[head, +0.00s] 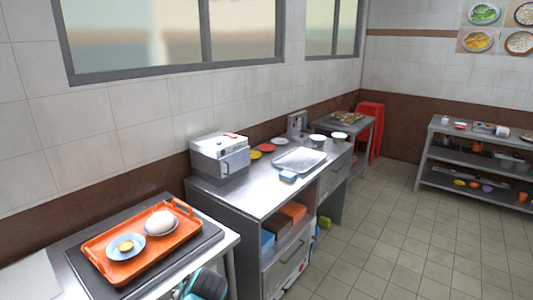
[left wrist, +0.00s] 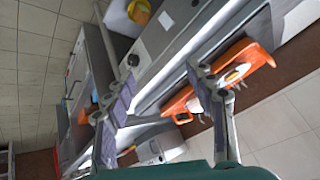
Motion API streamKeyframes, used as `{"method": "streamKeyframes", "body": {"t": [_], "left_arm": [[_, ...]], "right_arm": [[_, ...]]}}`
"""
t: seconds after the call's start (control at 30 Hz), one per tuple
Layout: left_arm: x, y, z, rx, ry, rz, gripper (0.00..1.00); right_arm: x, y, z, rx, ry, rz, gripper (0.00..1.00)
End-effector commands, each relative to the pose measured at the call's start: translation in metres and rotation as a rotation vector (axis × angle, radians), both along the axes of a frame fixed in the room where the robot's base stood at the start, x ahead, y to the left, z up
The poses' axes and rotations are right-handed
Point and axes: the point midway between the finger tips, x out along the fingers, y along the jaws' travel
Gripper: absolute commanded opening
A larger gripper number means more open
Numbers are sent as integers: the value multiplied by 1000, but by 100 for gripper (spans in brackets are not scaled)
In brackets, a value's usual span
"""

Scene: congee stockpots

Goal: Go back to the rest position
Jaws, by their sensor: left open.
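My left gripper (left wrist: 163,78) shows in the left wrist view with its two fingers spread apart and nothing held between them. The metal table edge and the orange tray (left wrist: 257,55) lie beyond the fingers there. In the head view, a dark teal part of my left arm shows at the bottom edge; the fingers cannot be made out. The orange tray (head: 97,246) rests on a dark mat on the near table, holding a blue-rimmed plate (head: 116,248) with yellow food and a plate with a white round item (head: 160,222). My right gripper is not in view.
The near metal table (head: 222,237) stands beside a steel counter (head: 237,194) with a boxy appliance (head: 219,156), an empty metal tray (head: 299,160) and small dishes. A red chair (head: 371,121) and a shelf unit (head: 480,160) stand farther back. The tiled floor (head: 400,235) is clear.

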Motion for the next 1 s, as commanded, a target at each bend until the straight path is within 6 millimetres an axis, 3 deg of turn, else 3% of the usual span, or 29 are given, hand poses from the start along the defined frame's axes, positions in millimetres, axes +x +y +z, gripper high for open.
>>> {"method": "streamKeyframes", "body": {"t": [0.03, 0.2, 0.4, 0.6, 0.83, 0.87, 0.93, 1.0], "left_arm": [[-22, 2, 4, -32, 9, -24, 55], [-84, -5, 9, -138, 17, -121, 55], [-138, -19, 3, -236, -11, -214, 55], [-160, -28, -2, -279, -39, -258, 55], [-162, -29, -3, -284, -42, -265, 55], [-162, -29, -3, -284, -42, -265, 53], [-162, -29, -3, -284, -42, -265, 34], [-162, -29, -3, -283, -42, -264, 34]], "right_arm": [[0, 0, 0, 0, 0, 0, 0], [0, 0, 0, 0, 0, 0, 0], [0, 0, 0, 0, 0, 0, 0], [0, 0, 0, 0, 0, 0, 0], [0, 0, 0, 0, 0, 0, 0], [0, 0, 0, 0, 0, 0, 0], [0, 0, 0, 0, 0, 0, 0], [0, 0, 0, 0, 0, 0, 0]]}}
